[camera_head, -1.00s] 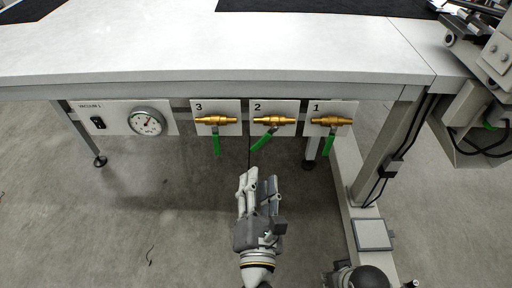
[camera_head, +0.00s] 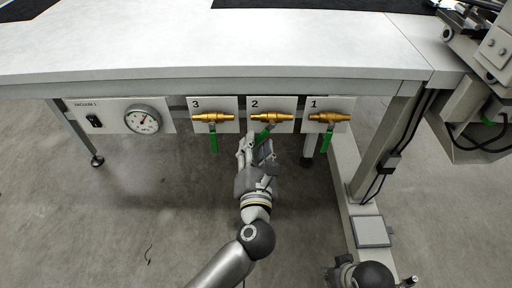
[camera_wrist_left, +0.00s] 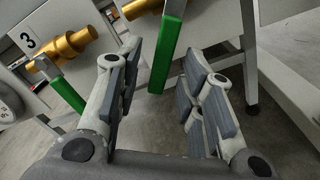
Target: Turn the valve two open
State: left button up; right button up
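Valve two (camera_head: 271,118) is a brass valve on a white plate marked 2 under the table. Its green handle (camera_head: 262,134) slants down and to the left, partly hidden by my left gripper (camera_head: 257,142). In the left wrist view the green handle (camera_wrist_left: 168,45) shows in the gap between the fingertips of the left gripper (camera_wrist_left: 162,58). The fingers are apart, and I see no contact with the handle. How deep the handle sits between them I cannot tell.
Valve 3 (camera_head: 212,117) is to the left and valve 1 (camera_head: 329,117) to the right, both with green handles hanging down. A vacuum gauge (camera_head: 143,119) is further left. The table edge (camera_head: 200,76) runs above. A table leg (camera_head: 379,150) stands at right.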

pick_arm(q)
grip_shut()
dwell(0.5)
